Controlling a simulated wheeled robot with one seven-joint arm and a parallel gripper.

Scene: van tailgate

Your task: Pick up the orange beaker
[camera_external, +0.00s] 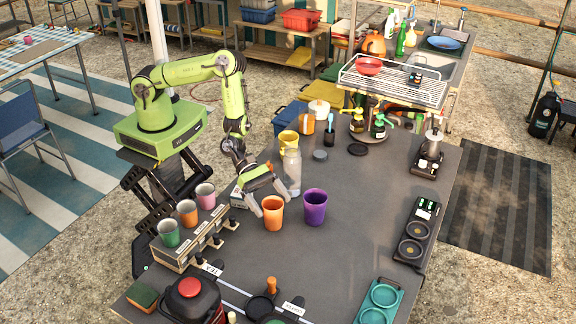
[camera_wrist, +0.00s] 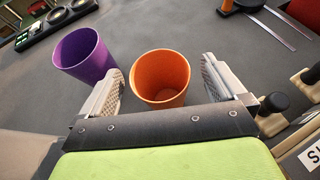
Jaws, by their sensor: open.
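The orange beaker (camera_external: 273,213) stands upright on the dark grey table. In the wrist view the orange beaker (camera_wrist: 161,80) is between my two fingers, a little beyond their tips, with its open mouth toward the camera. My gripper (camera_external: 266,204) is open and empty, low over the table at the beaker's left in the external view. In the wrist view my gripper (camera_wrist: 163,78) has a finger on each side of the beaker, with a gap on both sides. Whether a finger touches it in the external view, I cannot tell.
A purple beaker (camera_external: 315,206) stands close at the right; in the wrist view the purple beaker (camera_wrist: 85,55) is beside the left finger. A clear bottle (camera_external: 292,172) stands behind my gripper. A rack with several cups (camera_external: 187,212) stands at the left.

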